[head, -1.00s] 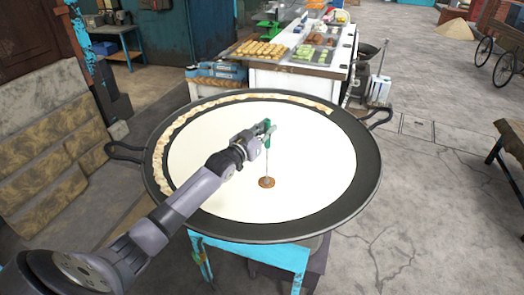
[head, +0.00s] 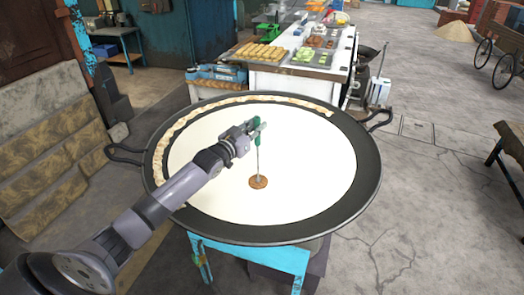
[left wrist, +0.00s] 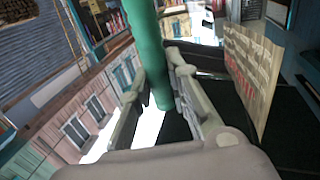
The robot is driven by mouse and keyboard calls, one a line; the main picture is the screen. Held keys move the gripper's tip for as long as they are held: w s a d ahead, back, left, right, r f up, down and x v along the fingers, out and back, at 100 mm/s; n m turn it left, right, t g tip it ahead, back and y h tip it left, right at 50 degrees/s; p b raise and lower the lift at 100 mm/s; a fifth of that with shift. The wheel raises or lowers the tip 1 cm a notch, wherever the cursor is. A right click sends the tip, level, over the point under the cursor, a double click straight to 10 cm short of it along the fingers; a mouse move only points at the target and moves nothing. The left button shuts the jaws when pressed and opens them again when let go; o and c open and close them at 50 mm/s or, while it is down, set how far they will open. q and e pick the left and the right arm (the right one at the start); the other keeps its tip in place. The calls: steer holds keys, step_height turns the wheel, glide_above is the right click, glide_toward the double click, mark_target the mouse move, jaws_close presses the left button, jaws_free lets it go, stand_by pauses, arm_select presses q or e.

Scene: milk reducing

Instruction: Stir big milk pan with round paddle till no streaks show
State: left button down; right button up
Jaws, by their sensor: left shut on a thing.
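The big milk pan (head: 362,180) is a wide dark pan with two loop handles, full of smooth white milk (head: 300,190). A pale, lumpy crust (head: 160,150) lines its left and back inner edge. My left gripper (head: 254,128) is shut on the green handle of the round paddle, above the middle of the pan. The paddle's thin shaft stands nearly upright, and its brown round disc (head: 258,182) shows at the milk's surface. The green handle (left wrist: 152,50) is between the fingers in the left wrist view. No streaks show in the milk. My right gripper is not in view.
The pan rests on a blue stand (head: 280,256). A white counter (head: 300,82) with trays of food stands behind it. Stacked sacks (head: 45,150) are at the left, and a wooden table (head: 512,145) is at the right edge.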

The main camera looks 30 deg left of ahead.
mark_target(256, 118)
arm_select(q)
step_height(256, 118, up, 2)
steer(key=shift+r+p, duration=0.1)
steer(key=shift+p, duration=0.45)
steer(key=shift+r+p, duration=0.7)
steer(key=shift+r, duration=2)
steer(key=shift+r, duration=1.75)
